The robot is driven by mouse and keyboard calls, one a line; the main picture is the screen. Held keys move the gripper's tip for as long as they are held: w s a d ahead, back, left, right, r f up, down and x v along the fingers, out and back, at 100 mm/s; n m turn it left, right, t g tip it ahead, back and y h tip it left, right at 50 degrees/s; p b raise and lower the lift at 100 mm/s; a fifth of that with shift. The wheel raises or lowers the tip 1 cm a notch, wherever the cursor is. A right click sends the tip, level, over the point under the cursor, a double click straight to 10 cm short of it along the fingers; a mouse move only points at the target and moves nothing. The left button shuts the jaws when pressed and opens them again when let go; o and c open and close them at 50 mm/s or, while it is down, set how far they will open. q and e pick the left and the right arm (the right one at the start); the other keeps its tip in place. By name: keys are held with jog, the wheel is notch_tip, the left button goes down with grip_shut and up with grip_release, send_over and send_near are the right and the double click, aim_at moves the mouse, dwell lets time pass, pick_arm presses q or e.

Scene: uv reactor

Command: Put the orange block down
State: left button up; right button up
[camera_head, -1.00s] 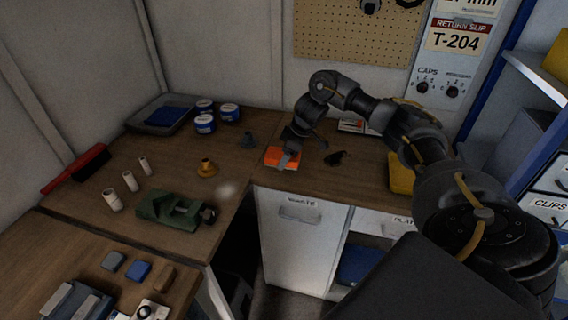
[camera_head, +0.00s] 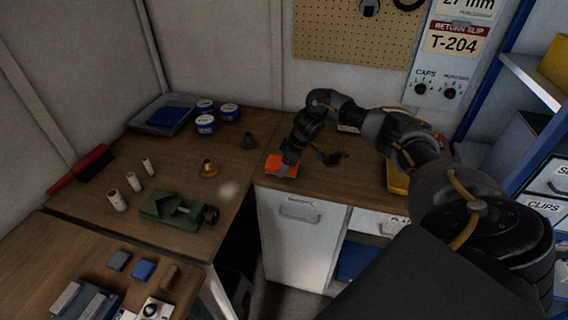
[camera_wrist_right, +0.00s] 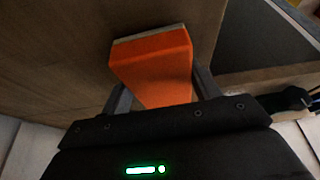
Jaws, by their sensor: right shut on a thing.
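The orange block (camera_head: 277,168) is at the front part of the wooden counter, above the white cabinet labelled waste. My right gripper (camera_head: 287,163) reaches it from the right and is shut on it. In the right wrist view the orange block (camera_wrist_right: 152,62) sits between the two fingers (camera_wrist_right: 157,92), with a pale strip along its far edge. I cannot tell whether the block's underside touches the counter. My left gripper is not in view.
A green vise (camera_head: 172,209) and several white cylinders are further left. A small dark object (camera_head: 333,159) lies right of the block. The counter's front edge is close.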

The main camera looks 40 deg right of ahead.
jog(key=shift+s+f, duration=0.1)
jog(key=shift+f, duration=0.3)
jog(key=o, duration=0.8)
jog(key=shift+s+f, duration=0.1)
jog(key=shift+f, duration=0.05)
jog(key=shift+c, duration=0.2)
jog(key=shift+o, duration=0.6)
jog(key=shift+s+f, duration=0.1)
jog(key=shift+f, duration=0.1)
jog(key=shift+a, duration=0.2)
jog(key=shift+b, duration=0.6)
jog(key=b+v, duration=0.1)
jog(key=v, duration=0.1)
jog(key=b+v, duration=0.1)
jog(key=v, duration=0.1)
jog(key=shift+d+r, duration=0.2)
jog(key=shift+r, duration=0.2)
jog(key=v, duration=0.7)
jog(key=shift+d+p, duration=0.2)
jog(key=shift+p, duration=0.15)
